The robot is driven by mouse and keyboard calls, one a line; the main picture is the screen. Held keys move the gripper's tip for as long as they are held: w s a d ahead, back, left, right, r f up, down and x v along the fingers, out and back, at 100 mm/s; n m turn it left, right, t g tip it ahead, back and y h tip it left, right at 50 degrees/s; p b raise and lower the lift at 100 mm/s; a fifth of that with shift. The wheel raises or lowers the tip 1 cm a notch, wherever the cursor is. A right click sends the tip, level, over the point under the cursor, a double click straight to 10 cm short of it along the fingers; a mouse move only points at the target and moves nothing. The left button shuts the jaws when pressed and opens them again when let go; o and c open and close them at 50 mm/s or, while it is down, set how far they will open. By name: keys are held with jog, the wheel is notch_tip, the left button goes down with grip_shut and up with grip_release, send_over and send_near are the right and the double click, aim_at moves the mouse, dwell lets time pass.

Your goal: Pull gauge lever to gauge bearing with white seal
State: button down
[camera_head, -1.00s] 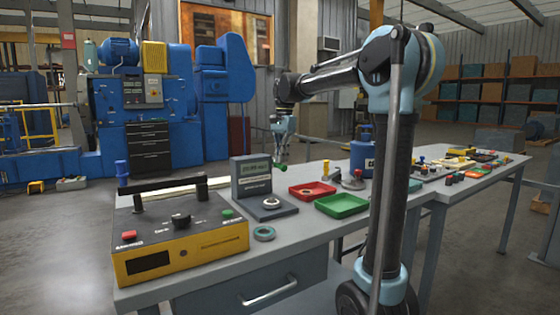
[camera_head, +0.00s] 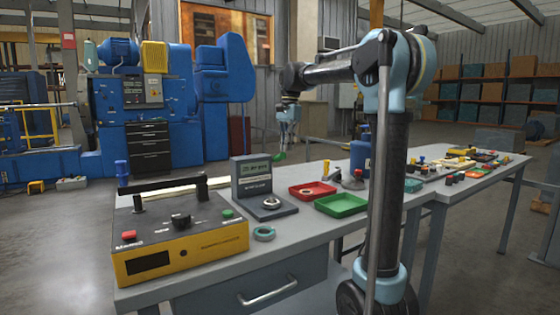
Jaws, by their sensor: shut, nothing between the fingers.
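The grey gauge (camera_head: 251,180) with a lit display stands on the near bench. A bearing with a pale ring (camera_head: 271,203) lies on its dark base plate. A second bearing (camera_head: 264,234), with a teal-green ring, lies on the bench in front. A third ring-shaped bearing (camera_head: 307,191) is in the red tray. I cannot clearly pick out the gauge lever. My gripper (camera_head: 282,152) is shut and empty, pointing down in the air beyond the far bench edge, behind the gauge and apart from it. A small green patch shows at its tips.
A yellow and black box (camera_head: 180,235) with a raised black bar and buttons stands left of the gauge. The red tray (camera_head: 296,193), a green tray (camera_head: 341,211) and a blue container (camera_head: 361,160) stand to the right. Small parts fill the far bench.

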notch_tip(320, 180, up, 9)
jog(key=shift+w+d, duration=0.35)
jog(key=shift+w, duration=0.1)
dwell(0.6)
